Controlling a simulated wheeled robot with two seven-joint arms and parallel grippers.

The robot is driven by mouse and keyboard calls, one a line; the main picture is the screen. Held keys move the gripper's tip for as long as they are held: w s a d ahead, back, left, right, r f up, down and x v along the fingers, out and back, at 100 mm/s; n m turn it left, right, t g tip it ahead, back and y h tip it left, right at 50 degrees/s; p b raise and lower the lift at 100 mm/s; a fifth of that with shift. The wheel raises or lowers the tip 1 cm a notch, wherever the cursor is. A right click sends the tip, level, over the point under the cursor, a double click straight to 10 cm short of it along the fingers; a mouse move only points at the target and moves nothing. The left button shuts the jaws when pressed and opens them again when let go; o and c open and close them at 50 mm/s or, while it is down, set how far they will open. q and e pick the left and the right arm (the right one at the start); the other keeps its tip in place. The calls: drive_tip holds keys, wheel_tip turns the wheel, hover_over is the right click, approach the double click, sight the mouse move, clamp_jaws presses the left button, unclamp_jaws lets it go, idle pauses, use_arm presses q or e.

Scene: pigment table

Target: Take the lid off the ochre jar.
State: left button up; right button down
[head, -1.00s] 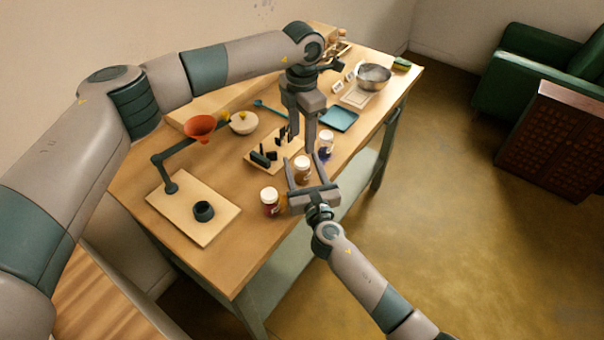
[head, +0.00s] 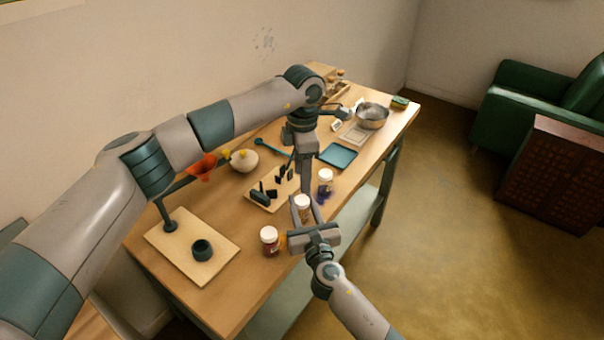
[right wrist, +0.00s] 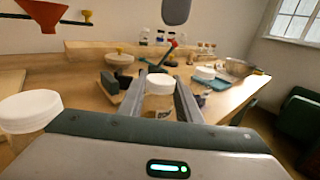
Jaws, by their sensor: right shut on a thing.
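The ochre jar (head: 304,214) is upright near the table's front edge, with its white lid (head: 302,201) on. In the right wrist view the lid (right wrist: 159,83) shows between my fingers. My right gripper (head: 305,207) is shut on the jar's body, one finger on each side. My left gripper (head: 305,188) points down from above, close over the lid; whether it touches the lid or how far its jaws are apart is unclear. In the right wrist view a rounded grey part (right wrist: 176,10), probably of my left gripper, hangs above the jar.
A dark red jar (head: 269,242) stands to the left and a blue jar (head: 325,182) to the right, both white-lidded. Behind are a board with black pieces (head: 262,202), a lidded bowl (head: 243,161) and a teal tray (head: 338,155). An orange funnel (head: 203,167) is at left.

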sight(302, 199)
use_arm(q)
drive_tip(key=shift+a+m, duration=0.1)
drive_tip(key=shift+m, duration=0.2)
drive_tip(key=shift+f, duration=0.15)
drive_tip(key=shift+f, duration=3.85)
drive_tip(key=c, duration=1.1)
drive_tip(key=shift+n, duration=1.7)
drive_tip(key=o, duration=1.2)
